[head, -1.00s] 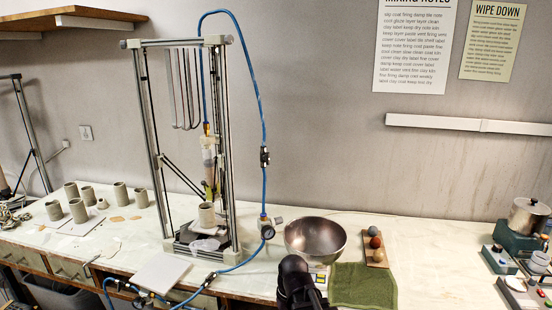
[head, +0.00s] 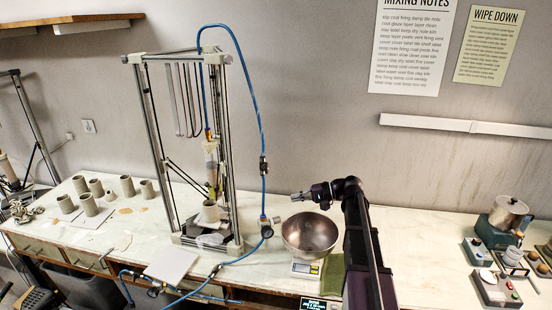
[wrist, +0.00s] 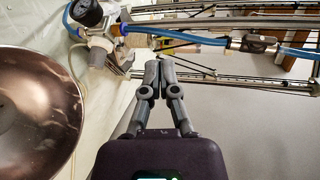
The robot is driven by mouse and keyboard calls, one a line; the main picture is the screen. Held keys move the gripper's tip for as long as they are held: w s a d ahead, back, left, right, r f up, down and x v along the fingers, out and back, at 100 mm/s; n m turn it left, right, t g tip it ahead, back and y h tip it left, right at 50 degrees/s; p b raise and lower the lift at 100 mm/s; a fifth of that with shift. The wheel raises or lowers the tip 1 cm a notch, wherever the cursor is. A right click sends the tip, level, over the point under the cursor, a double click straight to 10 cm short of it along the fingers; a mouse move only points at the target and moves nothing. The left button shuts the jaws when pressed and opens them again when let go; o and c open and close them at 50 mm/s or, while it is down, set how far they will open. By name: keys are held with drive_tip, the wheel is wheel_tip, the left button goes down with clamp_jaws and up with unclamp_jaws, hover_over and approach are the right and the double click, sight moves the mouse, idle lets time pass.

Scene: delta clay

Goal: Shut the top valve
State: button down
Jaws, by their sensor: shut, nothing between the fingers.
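The top valve (head: 263,165) is a small dark fitting on the upright blue hose, right of the metal frame. In the wrist view the valve (wrist: 258,44) lies on the hose at upper right; which way its handle is turned I cannot tell. My gripper (head: 296,197) points left above the steel bowl, to the right of the hose and lower than the valve. In the wrist view my gripper (wrist: 159,64) has its fingers together and empty, apart from the valve. Another valve (head: 215,270) sits on the hose low on the table.
A pressure gauge (head: 267,232) with fittings is at the hose below the valve. The steel bowl (head: 310,236) stands on a scale under my gripper. The tall metal frame (head: 233,150) stands close left of the hose.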

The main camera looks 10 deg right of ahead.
drive_tip(key=w+d+r+t+y+p, duration=0.2)
drive_tip(key=d+r, duration=0.5)
drive_tip(key=r, duration=0.1)
drive_tip(key=shift+w+r+m+y, duration=0.25)
drive_tip(key=shift+w+m+y, duration=0.05)
drive_tip(key=shift+w, duration=0.1)
drive_tip(key=shift+a, duration=0.15)
approach(264, 170)
drive_tip(key=w+a, duration=0.2)
drive_tip(key=w, duration=0.2)
drive_tip(key=shift+s+a+r+p, duration=0.15)
drive_tip(key=shift+s+a, duration=0.25)
drive_tip(key=shift+a, duration=0.5)
drive_tip(key=shift+s+a+f+p, duration=0.1)
drive_tip(key=shift+s+a+p, duration=0.25)
drive_tip(key=shift+a, duration=0.6)
drive_tip(key=shift+s+a+b, duration=0.1)
drive_tip(key=shift+a+b, duration=0.15)
drive_tip(key=shift+b, duration=0.15)
